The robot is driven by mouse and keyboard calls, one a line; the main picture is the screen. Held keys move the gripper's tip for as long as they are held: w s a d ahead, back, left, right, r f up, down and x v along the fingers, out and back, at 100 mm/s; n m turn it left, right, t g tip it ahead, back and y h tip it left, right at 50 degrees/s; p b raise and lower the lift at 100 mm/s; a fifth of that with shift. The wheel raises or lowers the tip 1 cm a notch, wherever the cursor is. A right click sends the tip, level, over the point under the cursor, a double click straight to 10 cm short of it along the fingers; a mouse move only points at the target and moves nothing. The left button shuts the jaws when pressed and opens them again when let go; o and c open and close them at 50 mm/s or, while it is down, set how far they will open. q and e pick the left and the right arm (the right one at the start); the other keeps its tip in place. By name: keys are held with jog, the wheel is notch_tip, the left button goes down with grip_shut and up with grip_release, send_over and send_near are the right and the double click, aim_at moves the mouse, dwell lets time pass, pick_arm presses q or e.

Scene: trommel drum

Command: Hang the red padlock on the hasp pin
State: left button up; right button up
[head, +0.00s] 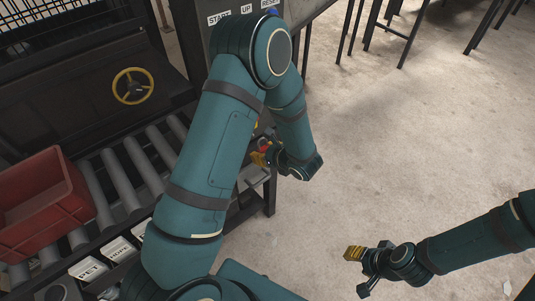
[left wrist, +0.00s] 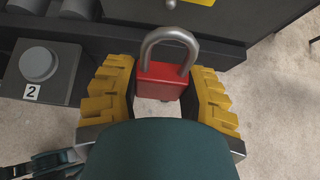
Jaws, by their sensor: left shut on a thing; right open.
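The red padlock (left wrist: 163,82) is between the yellow fingers of my left gripper (left wrist: 165,92), which is shut on its body. Its grey shackle points up, away from the gripper. A small grey metal knob or pin (left wrist: 171,4) shows at the top edge of the left wrist view, just beyond the shackle; I cannot tell whether it is the hasp pin or whether they touch. In the head view, my left gripper (head: 262,157) is beside the machine's side, with a bit of red padlock (head: 265,148) showing. My right gripper (head: 360,271) is open and empty above the floor.
A grey box with a round button, marked 2 (left wrist: 38,70), is left of the padlock. A roller conveyor (head: 128,175) with a red crate (head: 45,236) stands at the left. A yellow handwheel (head: 133,86) is behind it. The floor at the right is mostly clear.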

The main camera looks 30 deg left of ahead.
pick_arm(q)
jog(key=w+a+f+b, duration=0.1)
jog(key=w+a, duration=0.1)
jog(key=a, duration=0.4)
jog(key=shift+w+f, duration=0.15)
dwell(0.7)
dwell(0.5)
jog(key=o, duration=1.3)
jog(key=shift+c, duration=0.2)
jog(key=v, duration=1.2)
